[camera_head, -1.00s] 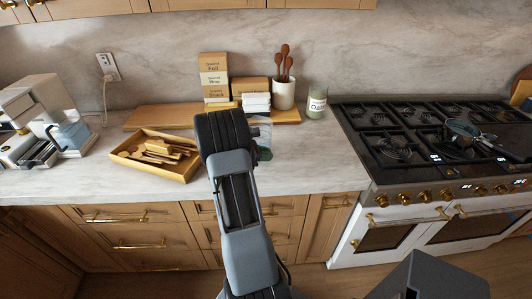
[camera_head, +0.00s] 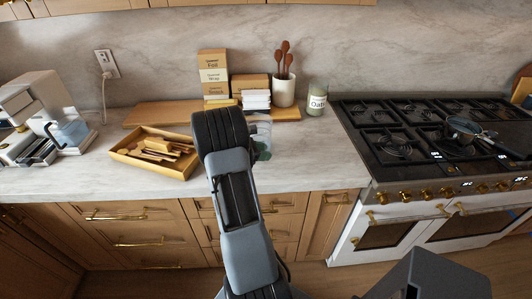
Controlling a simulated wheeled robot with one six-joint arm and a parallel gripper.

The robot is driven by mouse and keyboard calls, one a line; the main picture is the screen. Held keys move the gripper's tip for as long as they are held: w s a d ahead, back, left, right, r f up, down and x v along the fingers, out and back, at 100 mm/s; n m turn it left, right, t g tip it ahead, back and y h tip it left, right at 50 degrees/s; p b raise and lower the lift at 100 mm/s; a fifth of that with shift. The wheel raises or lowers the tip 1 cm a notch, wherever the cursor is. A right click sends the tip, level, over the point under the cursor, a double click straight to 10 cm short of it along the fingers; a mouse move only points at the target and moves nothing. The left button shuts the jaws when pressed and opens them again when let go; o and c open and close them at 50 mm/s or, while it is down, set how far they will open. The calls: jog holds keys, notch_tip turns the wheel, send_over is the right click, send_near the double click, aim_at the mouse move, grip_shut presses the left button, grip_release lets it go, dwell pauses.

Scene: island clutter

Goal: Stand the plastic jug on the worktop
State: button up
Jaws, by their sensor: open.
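A clear, pale object with a dark green patch, which looks like the plastic jug (camera_head: 263,135), is on the worktop (camera_head: 310,155) just right of my arm's end. My arm hides its left part, and I cannot tell whether it stands upright or lies tilted. My gripper is hidden behind the dark end of my arm, so its fingers and their distance from the jug do not show.
An open wooden tray (camera_head: 126,155) of utensils lies left of my arm. Behind stand boxes (camera_head: 214,75), a white crock (camera_head: 284,93) of spoons and an oats jar (camera_head: 317,100). A coffee machine (camera_head: 40,105) is left, a stove (camera_head: 400,165) right. Worktop before the jar is clear.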

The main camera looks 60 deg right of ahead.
jog(key=b+v, duration=0.2)
jog(key=v, duration=1)
jog(key=s+a+r+m+t+y, duration=0.1)
jog(key=s+a+m+t+y, duration=0.1)
jog(key=a, duration=0.9)
jog(key=s+a+r+m+t+y, duration=0.1)
jog(key=s+a+m+t+y, duration=0.2)
jog(key=a+t, duration=0.3)
jog(key=s+a+r+m+t+y, duration=0.1)
jog(key=s+a+m+t+y, duration=0.2)
jog(key=a, duration=1.4)
jog(key=shift+r+m+t+y, duration=0.35)
jog(key=shift+m+t+y, duration=0.45)
jog(key=shift+m+y, duration=0.25)
